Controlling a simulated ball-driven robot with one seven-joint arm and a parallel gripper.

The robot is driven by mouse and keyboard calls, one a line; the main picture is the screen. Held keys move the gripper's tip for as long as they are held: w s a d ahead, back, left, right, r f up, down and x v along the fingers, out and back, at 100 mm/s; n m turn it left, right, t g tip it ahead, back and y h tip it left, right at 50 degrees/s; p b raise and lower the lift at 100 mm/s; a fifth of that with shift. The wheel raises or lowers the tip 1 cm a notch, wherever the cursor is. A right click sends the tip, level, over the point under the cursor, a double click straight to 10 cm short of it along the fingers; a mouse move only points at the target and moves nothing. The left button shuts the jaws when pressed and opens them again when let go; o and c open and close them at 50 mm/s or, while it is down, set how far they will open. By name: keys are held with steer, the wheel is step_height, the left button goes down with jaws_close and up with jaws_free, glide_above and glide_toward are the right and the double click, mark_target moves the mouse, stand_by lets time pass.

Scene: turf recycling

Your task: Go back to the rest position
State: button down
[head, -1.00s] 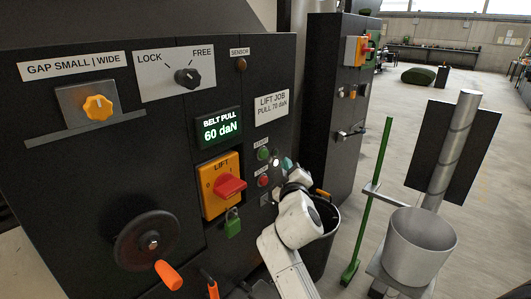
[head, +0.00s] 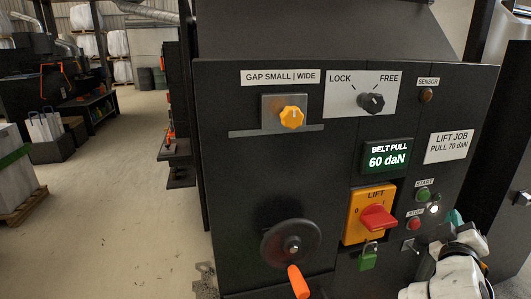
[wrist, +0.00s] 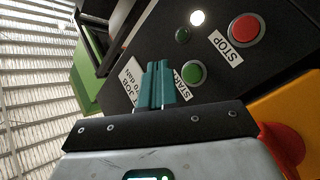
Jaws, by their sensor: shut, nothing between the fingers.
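The red STOP button (wrist: 245,28) and a lit white lamp (wrist: 197,17) lie beyond the fingers. My white arm reaches up from the bottom right of the head view.
The panel carries a yellow gap knob (head: 291,117), a lock knob (head: 371,102), a red lift switch (head: 378,218), a green padlock (head: 368,257) and a handwheel (head: 290,243) with an orange handle. The display (head: 387,158) reads 60 daN. Open floor (head: 110,190) lies left.

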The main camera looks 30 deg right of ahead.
steer(key=s+a+f+m+g+y, duration=0.1)
steer(key=s+a+f+g+y, duration=0.15)
steer(key=a+f+y, duration=1.2)
steer(key=s+a+f+n+g, duration=0.1)
steer(key=s+a+f+g, duration=0.2)
steer(key=s+a+f, duration=0.3)
steer(key=s+a+f+n+g+y, duration=0.1)
steer(key=s+a+f+g, duration=0.2)
steer(key=s+a+f, duration=0.4)
steer(key=a+f, duration=0.2)
steer(key=a, duration=0.4)
steer(key=shift+a+f, duration=0.15)
steer(key=shift+a, duration=0.05)
steer(key=shift+n+y, duration=0.25)
steer(key=shift+n, duration=0.05)
